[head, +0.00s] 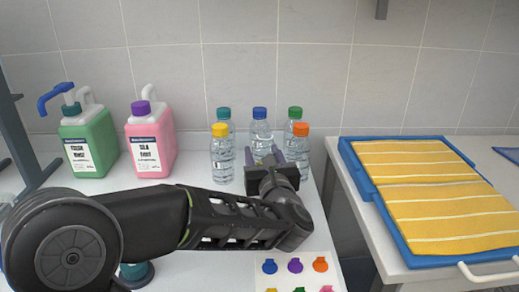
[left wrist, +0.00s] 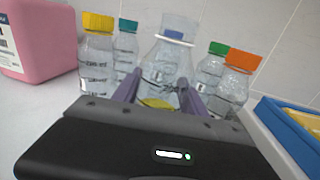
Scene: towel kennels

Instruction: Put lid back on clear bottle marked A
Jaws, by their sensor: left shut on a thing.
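My left gripper (head: 268,158) is at the row of bottles in the head view. In the left wrist view, its two purple fingers (left wrist: 158,92) are shut on a small yellow piece, apparently a lid (left wrist: 157,103). A clear bottle (left wrist: 168,62) stands upright just beyond the fingertips, with no lid of its own that I can make out; a blue lid shows at its upper part, apparently from the bottle behind. I cannot read a mark A on any bottle. In the head view the arm and fingers hide the held piece. My right gripper is not in view.
Bottles with yellow (head: 222,158), teal (head: 223,115), blue (head: 260,125), green (head: 294,115) and orange (head: 300,145) lids crowd around. Green (head: 88,140) and pink (head: 150,140) jugs stand left. A colour-spotted card (head: 297,275) lies in front. A blue tray (head: 362,178) with a yellow towel (head: 425,190) is at right.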

